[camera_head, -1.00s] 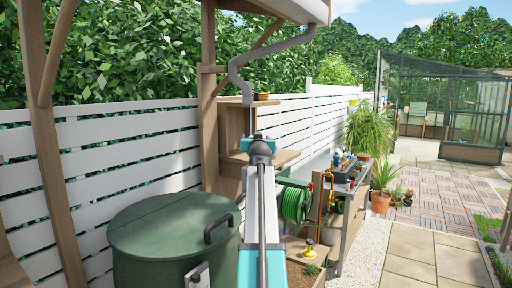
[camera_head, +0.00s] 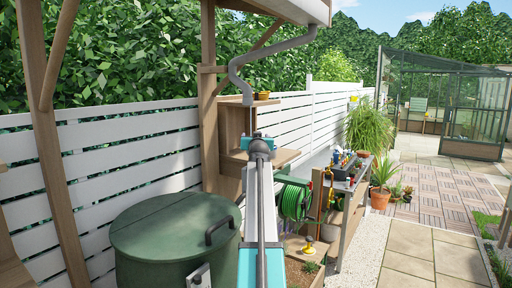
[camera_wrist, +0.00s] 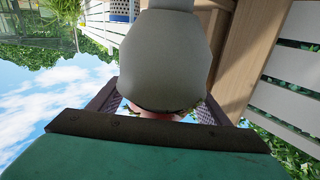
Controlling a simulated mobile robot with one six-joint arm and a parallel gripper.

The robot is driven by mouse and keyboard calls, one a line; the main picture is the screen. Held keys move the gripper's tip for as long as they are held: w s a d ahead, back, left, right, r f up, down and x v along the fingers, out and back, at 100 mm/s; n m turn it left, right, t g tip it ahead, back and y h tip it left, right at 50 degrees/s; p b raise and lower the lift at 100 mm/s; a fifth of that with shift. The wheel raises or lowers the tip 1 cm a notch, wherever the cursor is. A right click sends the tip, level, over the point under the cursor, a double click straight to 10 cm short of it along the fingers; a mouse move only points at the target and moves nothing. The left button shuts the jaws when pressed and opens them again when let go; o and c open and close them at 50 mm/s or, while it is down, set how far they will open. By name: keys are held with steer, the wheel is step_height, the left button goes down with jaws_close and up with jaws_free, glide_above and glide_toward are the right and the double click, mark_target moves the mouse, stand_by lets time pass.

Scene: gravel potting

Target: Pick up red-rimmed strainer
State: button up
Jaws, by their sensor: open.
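I cannot make out the red-rimmed strainer in either view. In the wrist view my gripper (camera_wrist: 160,104) shows as two dark jaws set wide apart, left and right, beyond a dark strip and a green body. A large smooth grey shape covers most of the space between them. A small reddish patch (camera_wrist: 165,115) shows under its lower edge; I cannot tell what it is. In the head view my arm reaches forward, and its far end is hidden behind its own links near the wooden shelf unit (camera_head: 232,128).
A green lidded barrel (camera_head: 165,235) stands close at the left. A terracotta pot (camera_head: 262,96) is on top of the shelf unit. A green hose reel (camera_head: 293,202) and a cluttered workbench (camera_head: 352,182) stand to the right. Paving (camera_head: 410,250) lies open at the right.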

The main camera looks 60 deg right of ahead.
stand_by(0.3)
steer(key=c, duration=1.2)
steer(key=shift+o, duration=0.2)
steer(key=shift+r, duration=0.15)
step_height(320, 180, up, 10)
steer(key=b, duration=0.3)
